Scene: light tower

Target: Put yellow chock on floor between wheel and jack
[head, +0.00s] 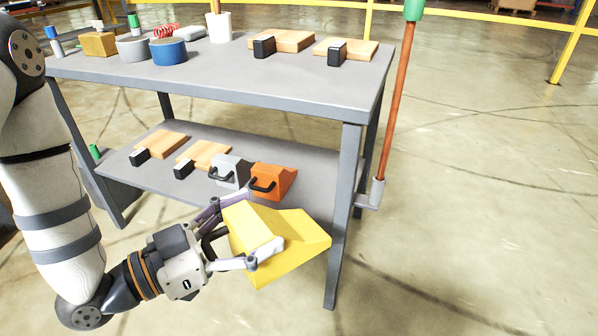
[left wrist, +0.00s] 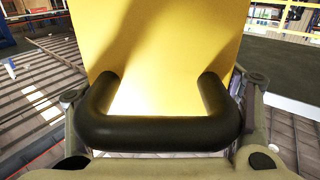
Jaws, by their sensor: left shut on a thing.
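The yellow chock (head: 290,243) is a wedge-shaped block held in the air in front of the grey workbench, at its lower shelf's front edge. My left gripper (head: 240,232) is shut on it, with fingers on either side. In the left wrist view the yellow chock (left wrist: 165,40) fills the upper middle, and its black handle (left wrist: 158,132) lies between the fingers of my left gripper (left wrist: 160,115). The wheel and the jack are not recognisable in either view. My right gripper is not in view.
The grey workbench (head: 230,85) carries wooden blocks with black handles, tape rolls and a white cylinder. Its lower shelf (head: 310,180) holds more wooden blocks, a grey chock (head: 232,170) and an orange chock (head: 273,181). An orange pole (head: 397,105) stands at the right. Floor (head: 480,200) right of it is clear.

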